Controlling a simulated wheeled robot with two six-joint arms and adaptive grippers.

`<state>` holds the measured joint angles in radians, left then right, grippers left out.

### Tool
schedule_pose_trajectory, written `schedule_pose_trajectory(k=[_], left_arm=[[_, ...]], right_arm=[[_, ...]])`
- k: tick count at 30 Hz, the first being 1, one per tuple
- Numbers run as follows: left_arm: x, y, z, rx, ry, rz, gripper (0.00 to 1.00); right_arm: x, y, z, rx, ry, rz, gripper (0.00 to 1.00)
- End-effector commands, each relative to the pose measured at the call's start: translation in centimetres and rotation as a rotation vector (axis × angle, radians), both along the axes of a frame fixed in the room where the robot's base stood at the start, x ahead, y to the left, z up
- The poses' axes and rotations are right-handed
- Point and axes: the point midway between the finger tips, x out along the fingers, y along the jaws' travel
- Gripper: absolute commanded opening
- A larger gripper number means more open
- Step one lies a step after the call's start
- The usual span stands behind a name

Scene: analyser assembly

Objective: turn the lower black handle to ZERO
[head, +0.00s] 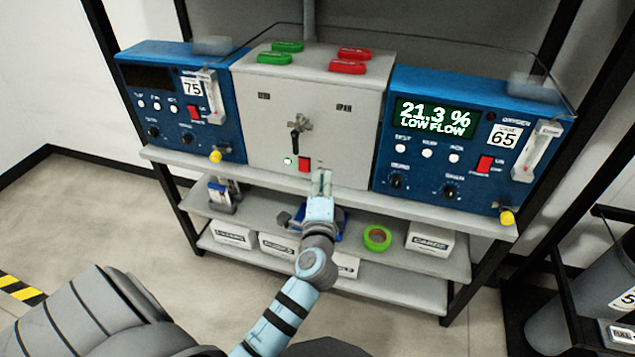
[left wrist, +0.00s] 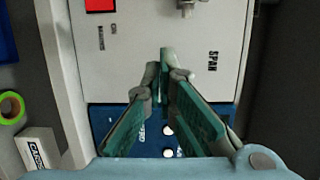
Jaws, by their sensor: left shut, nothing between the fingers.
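The grey panel box (head: 255,125) stands at the middle of the shelf's top. On its front is a grey valve fitting (head: 301,123) with the lower black handle (head: 294,142) hanging almost straight down from it, tilted slightly left. Small labels sit left and right above it, too small to read in the head view. My right gripper is out of view.
A red switch (head: 304,164) and a lit green button (head: 289,160) sit just below the handle. Blue analysers stand left (head: 220,140) and right (head: 385,150) of the box. Green handles (head: 287,47) and red handles (head: 353,53) lie on top. The shelf edge (head: 370,198) runs below.

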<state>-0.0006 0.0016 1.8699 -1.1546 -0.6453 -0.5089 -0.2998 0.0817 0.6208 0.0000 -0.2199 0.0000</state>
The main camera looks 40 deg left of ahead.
Motion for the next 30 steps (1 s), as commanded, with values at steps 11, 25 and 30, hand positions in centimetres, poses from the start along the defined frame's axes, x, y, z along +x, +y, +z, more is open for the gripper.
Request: schedule_pose_trajectory(k=[11, 25, 30], left_arm=[[6.4, 4.7, -0.1, 0.000, 0.002, 0.002, 0.00], [5.0, 7.9, -0.1, -0.005, 0.000, -0.002, 0.00], [5.0, 8.1, -0.1, -0.005, 0.002, -0.002, 0.00]], right_arm=[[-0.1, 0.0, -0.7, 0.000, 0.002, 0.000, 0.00], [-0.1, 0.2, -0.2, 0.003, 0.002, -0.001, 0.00], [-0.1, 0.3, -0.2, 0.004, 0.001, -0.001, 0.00]])
